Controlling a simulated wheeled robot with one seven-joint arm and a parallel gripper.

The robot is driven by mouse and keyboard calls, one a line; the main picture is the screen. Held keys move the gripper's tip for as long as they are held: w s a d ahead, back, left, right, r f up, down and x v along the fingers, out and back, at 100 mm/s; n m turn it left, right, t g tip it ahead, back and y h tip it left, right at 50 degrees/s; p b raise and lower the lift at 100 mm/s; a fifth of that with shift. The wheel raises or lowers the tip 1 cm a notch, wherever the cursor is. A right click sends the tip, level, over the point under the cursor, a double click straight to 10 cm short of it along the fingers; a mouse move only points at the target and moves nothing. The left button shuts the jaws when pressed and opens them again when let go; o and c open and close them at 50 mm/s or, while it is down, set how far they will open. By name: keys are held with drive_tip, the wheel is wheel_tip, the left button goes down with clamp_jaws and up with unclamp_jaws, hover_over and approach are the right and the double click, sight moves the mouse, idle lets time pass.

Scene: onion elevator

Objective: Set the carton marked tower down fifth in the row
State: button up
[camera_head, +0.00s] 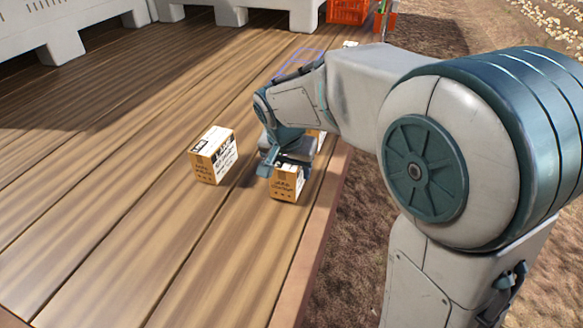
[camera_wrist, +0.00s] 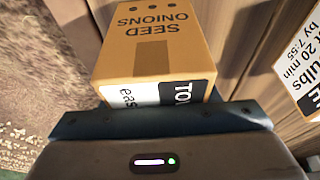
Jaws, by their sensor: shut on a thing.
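An orange-brown carton (camera_head: 286,184) is in my gripper (camera_head: 284,166), near the right edge of the wooden deck. In the wrist view, this carton (camera_wrist: 155,45) reads "SEED ONIONS", and its black-and-white label shows "TO" and "eas", partly cut off by my gripper (camera_wrist: 160,118). My gripper is shut on it. I cannot tell whether its base touches the planks. A second carton (camera_head: 212,156) with a white label stands upright on the deck just to the left; its label also shows at the right of the wrist view (camera_wrist: 302,68).
Part of another carton (camera_head: 320,139) shows behind my gripper. A blue outline (camera_head: 302,60) is marked farther back on the deck (camera_head: 110,200). Pale grey bins (camera_head: 75,35) and an orange crate (camera_head: 347,11) stand at the back. Bare ground lies beyond the right edge. The left deck is clear.

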drive_tip(key=shift+f, duration=0.35)
drive_tip(key=shift+f, duration=0.15)
drive_tip(key=o, duration=1.3)
drive_tip(key=v, duration=1.2)
drive_tip(key=s+d+f+n, duration=0.2)
drive_tip(key=s+d+f, duration=0.2)
drive_tip(key=s+d, duration=0.3)
drive_tip(key=s+d+f+n+y, duration=0.1)
drive_tip(key=s+d+f+n, duration=0.1)
drive_tip(key=s+d+f, duration=0.3)
drive_tip(key=s+d, duration=0.3)
drive_tip(key=s, duration=0.1)
drive_tip(key=shift+f, duration=0.35)
